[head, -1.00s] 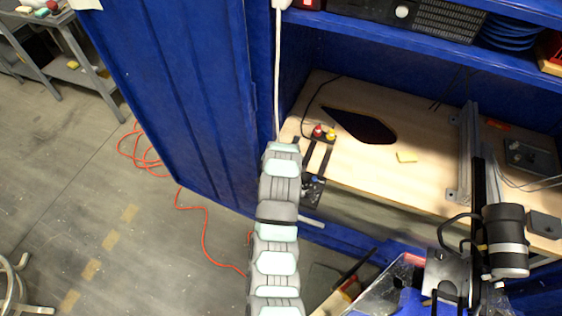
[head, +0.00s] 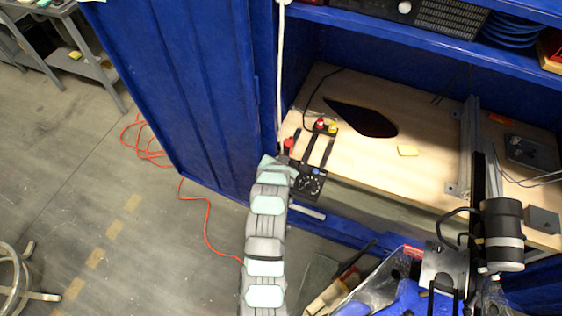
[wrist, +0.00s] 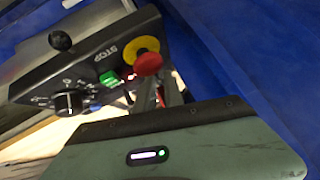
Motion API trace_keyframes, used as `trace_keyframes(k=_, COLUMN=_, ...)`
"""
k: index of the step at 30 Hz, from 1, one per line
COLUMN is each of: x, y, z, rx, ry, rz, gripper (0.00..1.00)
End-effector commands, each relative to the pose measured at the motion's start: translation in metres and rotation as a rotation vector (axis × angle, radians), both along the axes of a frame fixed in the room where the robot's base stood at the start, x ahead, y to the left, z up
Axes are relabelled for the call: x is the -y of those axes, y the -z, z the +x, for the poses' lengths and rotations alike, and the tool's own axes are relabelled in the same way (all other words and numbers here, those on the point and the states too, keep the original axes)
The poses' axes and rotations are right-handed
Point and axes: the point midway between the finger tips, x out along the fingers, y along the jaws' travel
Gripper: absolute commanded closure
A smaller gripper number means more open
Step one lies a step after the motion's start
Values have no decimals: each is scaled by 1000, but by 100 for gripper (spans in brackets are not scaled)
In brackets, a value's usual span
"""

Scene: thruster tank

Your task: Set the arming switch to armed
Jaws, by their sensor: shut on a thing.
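A black control box (head: 310,183) sits at the front left edge of the wooden bench. In the wrist view the control box (wrist: 95,65) has a black dial (wrist: 68,103), a black ball knob (wrist: 60,40), a green rocker (wrist: 109,79) and a red button (wrist: 147,64) on a yellow ring marked STOP. I cannot tell which control is the arming switch. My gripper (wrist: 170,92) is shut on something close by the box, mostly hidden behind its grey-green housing. A bit of red shows near its fingers. In the head view my arm's end covers the box's left side.
Red and yellow terminals (head: 326,126) stand behind the box. The blue cabinet door (head: 185,95) stands close on the left. An orange cable (head: 208,222) lies on the floor.

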Motion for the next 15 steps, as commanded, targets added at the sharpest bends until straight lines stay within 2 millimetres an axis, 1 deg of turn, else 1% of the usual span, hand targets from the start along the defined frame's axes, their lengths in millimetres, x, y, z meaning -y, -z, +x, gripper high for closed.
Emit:
trace_keyframes(k=5, x=-1, y=1, z=0, rx=-1, ry=-1, rz=1, gripper=100)
trace_keyframes(k=6, x=-1, y=1, z=0, rx=-1, ry=-1, rz=1, gripper=86)
trace_keyframes(k=12, x=-1, y=1, z=0, rx=-1, ry=-1, rz=1, gripper=69)
trace_keyframes(k=15, x=0, y=1, z=0, rx=-2, ry=-1, rz=1, gripper=68)
